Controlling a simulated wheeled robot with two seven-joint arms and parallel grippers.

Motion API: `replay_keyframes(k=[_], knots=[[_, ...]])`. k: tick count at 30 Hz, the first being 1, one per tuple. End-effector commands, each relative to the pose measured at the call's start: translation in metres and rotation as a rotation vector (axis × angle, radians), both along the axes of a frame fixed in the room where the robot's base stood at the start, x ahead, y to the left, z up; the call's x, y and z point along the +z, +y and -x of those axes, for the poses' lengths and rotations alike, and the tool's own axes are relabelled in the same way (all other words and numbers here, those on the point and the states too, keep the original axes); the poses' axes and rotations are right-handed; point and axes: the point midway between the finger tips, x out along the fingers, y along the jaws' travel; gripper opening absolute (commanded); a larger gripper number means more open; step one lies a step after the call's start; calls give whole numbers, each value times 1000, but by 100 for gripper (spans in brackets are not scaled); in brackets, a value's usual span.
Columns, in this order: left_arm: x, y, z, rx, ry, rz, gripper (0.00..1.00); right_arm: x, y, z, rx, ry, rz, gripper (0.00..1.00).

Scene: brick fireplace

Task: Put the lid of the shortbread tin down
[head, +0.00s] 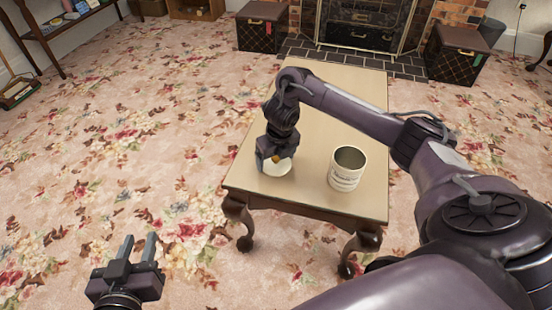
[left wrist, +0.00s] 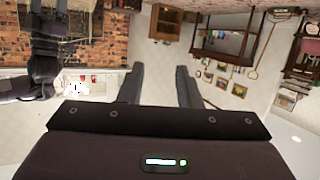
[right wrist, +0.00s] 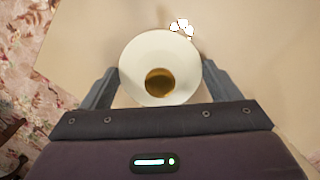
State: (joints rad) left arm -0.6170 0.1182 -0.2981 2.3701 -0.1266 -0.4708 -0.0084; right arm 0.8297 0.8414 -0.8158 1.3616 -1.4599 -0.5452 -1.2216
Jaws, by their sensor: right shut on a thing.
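The shortbread tin (head: 345,180) stands upright and open-topped near the front right of the wooden table. Its lid (head: 283,169), a round cream disc with a gold-brown knob, is left of the tin, close to the table's front left edge. My right gripper (head: 274,158) points down and is shut on the lid. The right wrist view shows the lid (right wrist: 160,48) between the two fingers. I cannot tell whether the lid touches the tabletop. My left gripper (head: 138,248) is open and empty, low over the floor left of the table; its fingers also show apart in the left wrist view (left wrist: 160,75).
The wooden table (head: 318,130) has clear room behind the lid and tin. My right arm crosses over its right side. A patterned trunk (head: 262,28) and another trunk (head: 457,55) flank the fireplace. Flowered carpet (head: 140,130) lies open to the left.

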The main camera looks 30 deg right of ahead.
Motion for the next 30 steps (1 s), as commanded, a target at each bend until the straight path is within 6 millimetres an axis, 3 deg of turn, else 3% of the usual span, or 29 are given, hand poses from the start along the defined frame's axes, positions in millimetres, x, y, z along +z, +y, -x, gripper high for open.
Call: replay_keyframes(k=[19,20,23,30], knots=[[9,-1,-3,3,-43,19,31,-3,0,0,0,0,0,62],[10,-1,-4,3,-48,21,31,-3,0,0,0,0,0,87],[12,-1,-4,3,-52,22,31,-3,0,0,0,0,0,100],[13,-1,-4,3,-52,22,31,-2,0,0,0,0,0,100]])
